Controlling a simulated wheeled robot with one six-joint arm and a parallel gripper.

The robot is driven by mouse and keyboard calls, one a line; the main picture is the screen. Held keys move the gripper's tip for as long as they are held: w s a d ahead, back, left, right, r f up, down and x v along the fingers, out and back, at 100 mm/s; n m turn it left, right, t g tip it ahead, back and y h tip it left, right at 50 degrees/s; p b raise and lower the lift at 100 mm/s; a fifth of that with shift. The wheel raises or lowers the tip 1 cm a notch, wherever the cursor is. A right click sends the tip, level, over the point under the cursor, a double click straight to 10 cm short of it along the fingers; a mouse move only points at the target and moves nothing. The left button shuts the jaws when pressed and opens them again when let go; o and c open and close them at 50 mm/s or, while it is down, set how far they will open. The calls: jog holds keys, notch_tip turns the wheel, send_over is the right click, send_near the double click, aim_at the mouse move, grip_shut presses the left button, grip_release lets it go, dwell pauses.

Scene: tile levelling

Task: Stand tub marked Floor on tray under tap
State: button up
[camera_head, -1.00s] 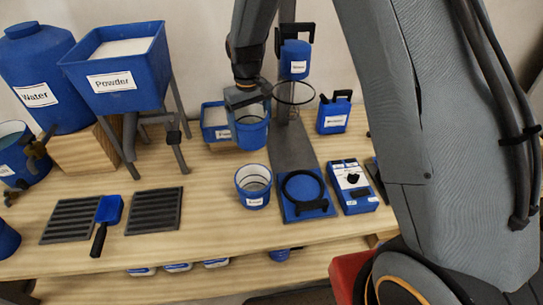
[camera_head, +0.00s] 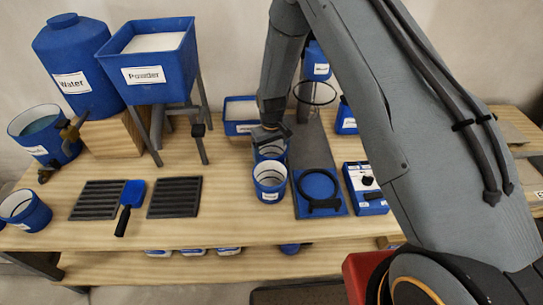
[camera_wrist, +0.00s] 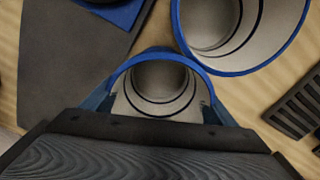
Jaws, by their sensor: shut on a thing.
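My gripper (camera_head: 270,135) is shut on a blue tub (camera_head: 271,151) with a pale inside, held by its rim; the front tub partly hides it. In the wrist view the held tub (camera_wrist: 162,82) opens toward the camera, with the gripper (camera_wrist: 160,112) along its near side. A second blue tub (camera_head: 270,183) stands on the bench just in front of it. Labels on both are too small to read. Two dark slatted trays (camera_head: 98,200) (camera_head: 174,197) lie on the bench to the left, both empty. A brass tap (camera_head: 73,132) is on the blue Water tank (camera_head: 72,55).
A blue scoop (camera_head: 131,195) lies between the trays. The Powder hopper (camera_head: 148,68) on legs stands behind them. A liquid-filled tub (camera_head: 42,130) and another tub (camera_head: 24,210) are at far left. A ring plate (camera_head: 319,190) and blue scale (camera_head: 365,187) stand right.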

jog(key=shift+f, duration=0.15)
jog(key=shift+f, duration=0.1)
jog(key=o, duration=1.1)
notch_tip(320, 180, up, 12)
jog(key=b, duration=0.2)
jog(key=shift+r+b, duration=0.25)
jog(key=shift+b, duration=0.15)
